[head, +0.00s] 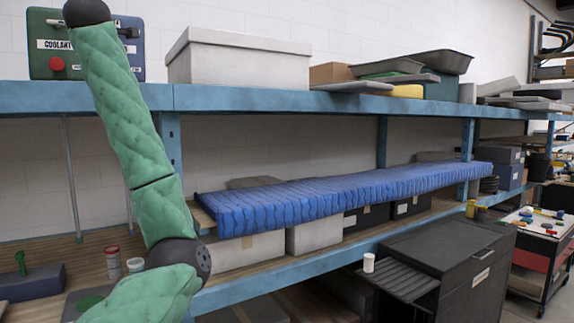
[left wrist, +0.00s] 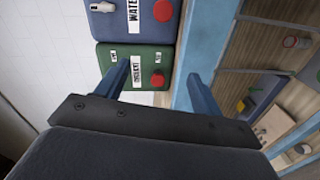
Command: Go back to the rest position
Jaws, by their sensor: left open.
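My left arm (head: 128,130) is green and padded. It rises from the bottom left of the head view, in front of the blue shelving, up to a dark joint at the top edge. The left gripper is outside the head view. In the left wrist view my left gripper (left wrist: 158,74) is open, its two blue fingers wide apart with nothing held between them. A green box (left wrist: 132,66) with a red button lies beyond the fingers; whether they touch it I cannot tell. My right gripper is in neither view.
The coolant box (head: 52,62) stands on the upper blue shelf (head: 240,97), partly behind my arm. A grey lidded box (head: 240,60) stands beside it. A blue ribbed mat (head: 330,198) lies below. A black cabinet (head: 450,265) with a white cup (head: 368,262) stands lower right.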

